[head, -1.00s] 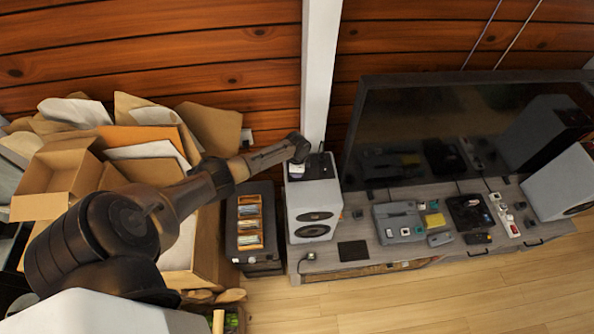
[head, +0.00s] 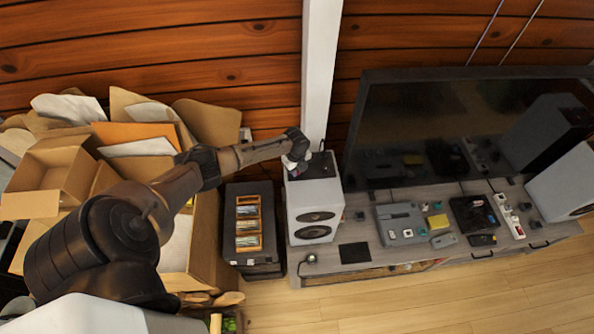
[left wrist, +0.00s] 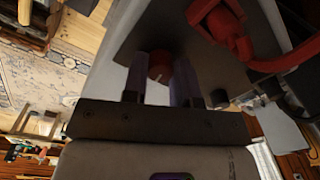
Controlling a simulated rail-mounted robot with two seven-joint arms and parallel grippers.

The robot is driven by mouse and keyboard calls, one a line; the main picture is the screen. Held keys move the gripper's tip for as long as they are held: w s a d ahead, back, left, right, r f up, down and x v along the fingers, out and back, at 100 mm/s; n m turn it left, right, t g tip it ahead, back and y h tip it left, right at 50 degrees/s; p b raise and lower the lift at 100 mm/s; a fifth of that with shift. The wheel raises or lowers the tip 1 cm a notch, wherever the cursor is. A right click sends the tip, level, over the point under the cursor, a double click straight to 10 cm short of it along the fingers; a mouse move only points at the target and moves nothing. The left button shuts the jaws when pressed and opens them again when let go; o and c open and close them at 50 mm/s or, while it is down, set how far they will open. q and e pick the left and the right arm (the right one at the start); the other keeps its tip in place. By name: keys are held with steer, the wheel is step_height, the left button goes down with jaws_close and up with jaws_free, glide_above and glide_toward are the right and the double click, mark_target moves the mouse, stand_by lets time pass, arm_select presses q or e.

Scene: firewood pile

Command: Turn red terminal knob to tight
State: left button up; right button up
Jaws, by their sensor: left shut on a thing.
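The red knob (left wrist: 159,66) shows in the left wrist view, on a dark panel on the pale speaker. It sits between the two fingers of my left gripper (left wrist: 160,84), which is shut on it. The fingers cover its sides. In the head view my left gripper (head: 294,162) is at the top of the left speaker (head: 315,207), and the knob is too small and hidden to make out. My right gripper is in neither view.
Beside the knob are a red curved part (left wrist: 225,32) and a small black knob (left wrist: 220,97). A TV (head: 460,125) stands right of the speaker, with a grey console (head: 402,223) before it. Cardboard boxes (head: 50,175) fill the left.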

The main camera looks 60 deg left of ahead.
arm_select(q)
steer(key=m+b, duration=0.2)
steer(key=m, duration=0.2)
steer(key=shift+f, duration=0.1)
steer(key=shift+m+b, duration=0.6)
steer(key=shift+m, duration=0.6)
steer(key=o, duration=0.9)
steer(key=shift+r, duration=0.2)
steer(key=shift+s+a+r+b, duration=0.1)
steer(key=shift+r+b, duration=0.05)
steer(key=shift+r, duration=3.3)
steer(key=shift+s+a+r+b, duration=0.1)
steer(key=shift+r+b, duration=0.05)
steer(key=shift+r, duration=3.25)
